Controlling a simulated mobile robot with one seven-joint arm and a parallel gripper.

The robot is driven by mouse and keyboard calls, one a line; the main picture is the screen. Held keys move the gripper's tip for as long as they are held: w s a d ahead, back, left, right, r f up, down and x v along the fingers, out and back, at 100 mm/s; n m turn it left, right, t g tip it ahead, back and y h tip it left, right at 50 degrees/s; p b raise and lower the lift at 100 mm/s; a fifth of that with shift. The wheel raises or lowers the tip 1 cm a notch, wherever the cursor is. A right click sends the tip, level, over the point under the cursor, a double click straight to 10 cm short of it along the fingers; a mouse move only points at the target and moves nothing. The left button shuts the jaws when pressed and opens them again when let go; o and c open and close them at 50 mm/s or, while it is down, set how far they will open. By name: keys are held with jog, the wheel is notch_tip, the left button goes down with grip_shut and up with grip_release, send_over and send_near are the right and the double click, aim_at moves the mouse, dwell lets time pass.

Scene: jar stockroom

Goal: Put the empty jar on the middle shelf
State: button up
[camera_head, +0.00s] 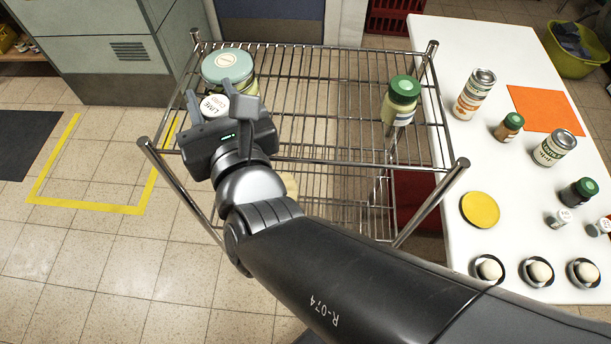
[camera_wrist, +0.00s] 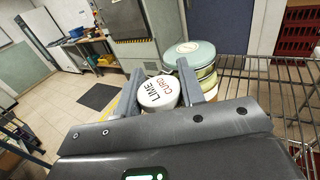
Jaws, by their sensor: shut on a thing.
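My gripper (camera_head: 216,102) is shut on a white-lidded jar marked LIME CURD (camera_head: 213,107), over the left side of a wire rack (camera_head: 300,160). In the wrist view the jar's lid (camera_wrist: 158,92) shows between the two fingers (camera_wrist: 160,84). The jar's body is mostly hidden, so I cannot tell whether it is empty or touching the rack. A larger jar with a teal lid (camera_head: 227,64) stands just behind it and also shows in the wrist view (camera_wrist: 192,54). A green-lidded jar (camera_head: 401,100) stands at the rack's right. Lower wire levels show through the top one.
A white table (camera_head: 480,150) at the right bears several jars, cans, a yellow disc (camera_head: 479,210) and an orange mat (camera_head: 546,108). The rack's middle is clear between the jars. Metal posts (camera_head: 455,175) stand at its corners. Yellow tape (camera_head: 85,204) marks the floor at left.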

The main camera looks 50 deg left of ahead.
jog(key=s+d+f, duration=0.2)
jog(key=s+f, duration=0.4)
jog(key=f, duration=0.6)
jog(key=m+t+h, duration=0.5)
jog(key=m+t, duration=0.1)
jog(key=t, duration=0.2)
send_over(325, 182)
jog(key=shift+f, duration=20.05)
